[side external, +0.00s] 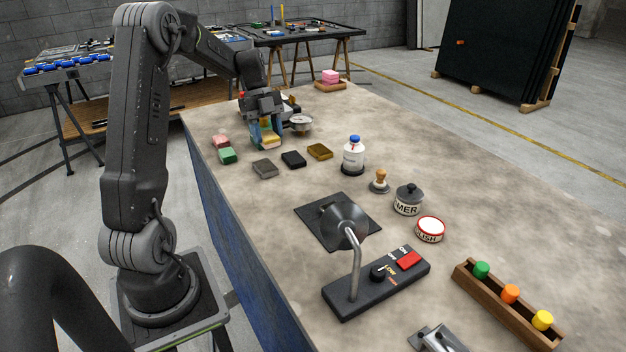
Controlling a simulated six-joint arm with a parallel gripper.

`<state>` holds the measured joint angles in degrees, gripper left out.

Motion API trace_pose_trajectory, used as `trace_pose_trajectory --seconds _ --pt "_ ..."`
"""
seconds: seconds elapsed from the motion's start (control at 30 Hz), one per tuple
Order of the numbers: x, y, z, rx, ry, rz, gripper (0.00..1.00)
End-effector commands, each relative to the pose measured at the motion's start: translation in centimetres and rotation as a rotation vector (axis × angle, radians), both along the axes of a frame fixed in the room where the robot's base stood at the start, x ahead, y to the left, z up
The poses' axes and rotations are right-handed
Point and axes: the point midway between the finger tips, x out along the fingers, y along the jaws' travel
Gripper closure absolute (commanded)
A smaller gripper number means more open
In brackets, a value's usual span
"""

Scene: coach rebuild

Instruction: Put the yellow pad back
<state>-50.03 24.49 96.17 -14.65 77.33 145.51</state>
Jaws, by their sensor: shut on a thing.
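The yellow pad (267,142) is pale and small at the far left part of the bench, low between the fingers of my gripper (266,136). My gripper points down and is shut on the pad. The fingers hide part of it, and I cannot tell whether it touches the bench top. Other pads lie around it: a pink pad (221,141) and a green pad (228,155) to the left, and a grey pad (265,169), a black pad (293,159) and a brown-gold pad (320,152) in a row nearer the camera.
A round metal item (300,122) stands close right of my gripper. A white bottle with a blue cap (353,155), a stamp-like knob (380,181) and two tins stand further right. The bench's right side is largely clear.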

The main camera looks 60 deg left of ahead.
Motion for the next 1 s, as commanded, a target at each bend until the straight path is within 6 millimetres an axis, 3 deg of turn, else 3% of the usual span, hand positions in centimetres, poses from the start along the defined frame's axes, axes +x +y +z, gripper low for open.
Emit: trace_pose_trajectory --seconds 0.6,0.83,1.0 --pt "8.8 -6.0 -6.6 -0.001 0.002 -0.004 0.75" --pt "9.3 -6.3 -7.7 -0.002 0.002 0.000 0.75" --pt "9.2 -6.4 -10.2 -0.003 0.004 0.000 0.75"
